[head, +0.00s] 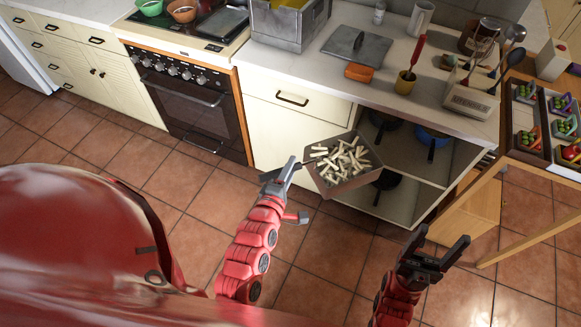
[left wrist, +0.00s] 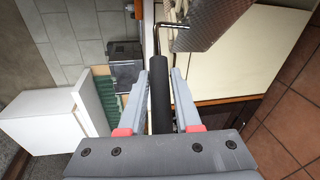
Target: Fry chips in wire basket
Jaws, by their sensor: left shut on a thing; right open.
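My left gripper (head: 287,178) is shut on the black handle (left wrist: 160,95) of the wire basket (head: 354,184). It holds the basket in the air in front of the open shelves. The basket is full of pale chips (head: 340,158). In the left wrist view the handle runs between the fingers, and the mesh basket wall (left wrist: 215,22) shows beyond it. The metal fryer (head: 287,29) stands on the counter beside the stove, open, with yellow inside. My right gripper (head: 437,254) is open and empty, low over the floor at the right.
A grey lid (head: 357,46) and an orange block (head: 359,72) lie on the counter right of the fryer. Pans sit on the shelves below. A wooden table (head: 530,160) with trays is at the right.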

